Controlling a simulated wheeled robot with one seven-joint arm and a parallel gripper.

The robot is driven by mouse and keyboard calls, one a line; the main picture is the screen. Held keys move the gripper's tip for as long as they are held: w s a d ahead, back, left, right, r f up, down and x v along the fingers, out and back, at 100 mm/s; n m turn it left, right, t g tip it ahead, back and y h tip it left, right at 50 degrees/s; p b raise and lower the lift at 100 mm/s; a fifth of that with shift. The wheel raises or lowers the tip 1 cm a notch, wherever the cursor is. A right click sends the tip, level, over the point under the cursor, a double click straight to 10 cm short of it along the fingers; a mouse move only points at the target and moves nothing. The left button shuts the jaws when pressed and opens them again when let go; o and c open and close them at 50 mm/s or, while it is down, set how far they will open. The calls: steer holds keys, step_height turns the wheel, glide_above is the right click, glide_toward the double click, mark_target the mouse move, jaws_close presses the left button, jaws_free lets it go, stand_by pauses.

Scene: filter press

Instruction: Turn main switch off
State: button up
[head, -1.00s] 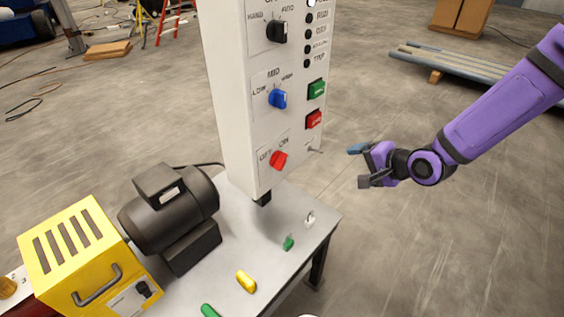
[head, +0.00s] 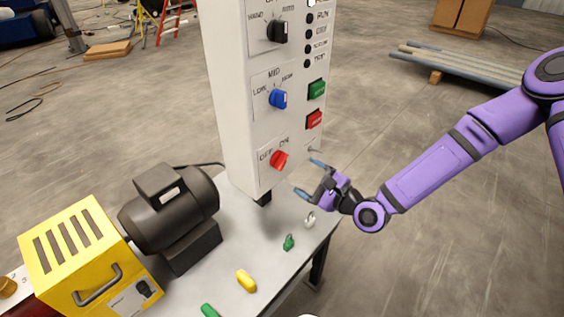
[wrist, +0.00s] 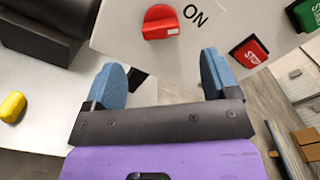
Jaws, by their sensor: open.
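The main switch is a red rotary knob (head: 279,160) low on the white control panel (head: 245,130), between the OFF and ON labels. Its grip is tilted, with its upper end towards ON. In the wrist view the red knob (wrist: 161,22) is just beyond the fingertips, next to the ON label. My gripper (head: 309,177) is open and empty, to the right of and slightly below the knob, apart from it. In the wrist view my gripper (wrist: 160,75) shows two blue fingers spread wide, with nothing between them.
A blue knob (head: 278,99), a black knob (head: 277,31), a green button (head: 316,89) and a red STOP button (head: 314,120) sit higher on the panel. A motor (head: 170,205) and a yellow box (head: 80,255) stand left on the table. Small padlocks (head: 289,242) lie below.

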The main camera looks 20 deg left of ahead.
mark_target(284, 163)
steer(key=x, duration=0.9)
steer(key=shift+w+a, duration=0.1)
steer(key=shift+a, duration=0.1)
steer(key=shift+c, duration=0.5)
steer(key=c, duration=0.8)
